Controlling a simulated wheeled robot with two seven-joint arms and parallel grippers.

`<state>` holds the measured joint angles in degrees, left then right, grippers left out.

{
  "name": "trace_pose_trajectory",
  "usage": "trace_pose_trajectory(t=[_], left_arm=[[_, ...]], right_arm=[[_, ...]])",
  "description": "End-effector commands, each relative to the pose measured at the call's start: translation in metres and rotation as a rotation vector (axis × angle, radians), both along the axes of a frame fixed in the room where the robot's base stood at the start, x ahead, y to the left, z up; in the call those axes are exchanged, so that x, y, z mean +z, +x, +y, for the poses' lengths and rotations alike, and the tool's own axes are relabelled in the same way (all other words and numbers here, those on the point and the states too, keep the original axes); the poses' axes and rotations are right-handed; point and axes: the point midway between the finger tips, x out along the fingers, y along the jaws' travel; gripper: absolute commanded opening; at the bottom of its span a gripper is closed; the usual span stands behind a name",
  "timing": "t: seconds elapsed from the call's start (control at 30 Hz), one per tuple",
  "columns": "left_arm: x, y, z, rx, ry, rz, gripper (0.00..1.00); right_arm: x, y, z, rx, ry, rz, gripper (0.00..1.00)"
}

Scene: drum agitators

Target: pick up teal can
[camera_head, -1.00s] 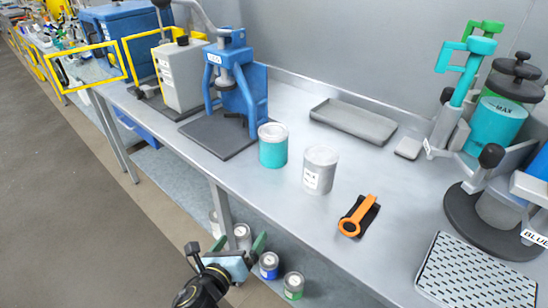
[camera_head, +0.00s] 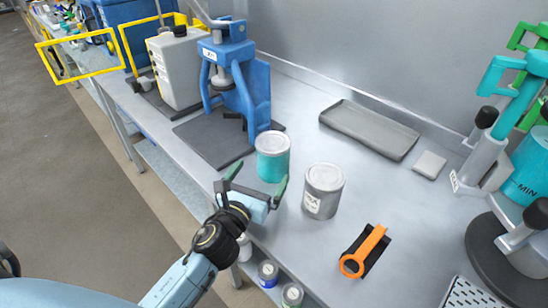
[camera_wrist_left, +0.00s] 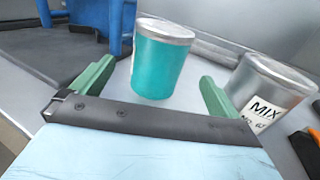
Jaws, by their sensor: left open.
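The teal can (camera_head: 272,161) stands upright on the grey bench, with a pale silver lid. It also shows in the left wrist view (camera_wrist_left: 160,66), beyond the fingers and roughly between them. My left gripper (camera_head: 254,186) is open and empty just in front of the can, with its green fingertips apart on either side of the can's near side. In the left wrist view the left gripper (camera_wrist_left: 152,85) has a visible gap between the finger plate and the can. My right gripper is not in view.
A silver can (camera_head: 322,192) labelled MIX stands close to the right of the teal can. A blue press (camera_head: 240,75) is behind left. An orange tool (camera_head: 362,252) lies at the right front. A grey tray (camera_head: 368,130) is at the back. Small cans (camera_head: 268,273) sit below the bench.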

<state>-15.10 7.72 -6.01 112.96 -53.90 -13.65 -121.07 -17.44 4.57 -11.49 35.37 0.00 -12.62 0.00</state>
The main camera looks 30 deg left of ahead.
Motion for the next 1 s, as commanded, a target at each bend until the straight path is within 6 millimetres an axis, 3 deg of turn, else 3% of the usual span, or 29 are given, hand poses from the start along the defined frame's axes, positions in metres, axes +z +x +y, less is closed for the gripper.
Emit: trace_pose_trajectory(t=[0.13, 0.43, 0.7, 1.0], left_arm=[[0.000, 0.023, 0.001, 0.000, -0.001, -0.001, 1.00], [-0.001, 0.046, 0.003, 0.001, -0.002, -0.001, 1.00], [-0.003, 0.081, 0.005, 0.001, -0.002, 0.000, 1.00], [-0.003, 0.084, 0.005, 0.001, -0.002, 0.001, 0.99]], right_arm=[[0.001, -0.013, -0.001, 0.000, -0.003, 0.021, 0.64], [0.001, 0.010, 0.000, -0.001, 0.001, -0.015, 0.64], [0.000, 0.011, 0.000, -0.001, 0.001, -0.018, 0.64], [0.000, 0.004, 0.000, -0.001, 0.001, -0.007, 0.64]])
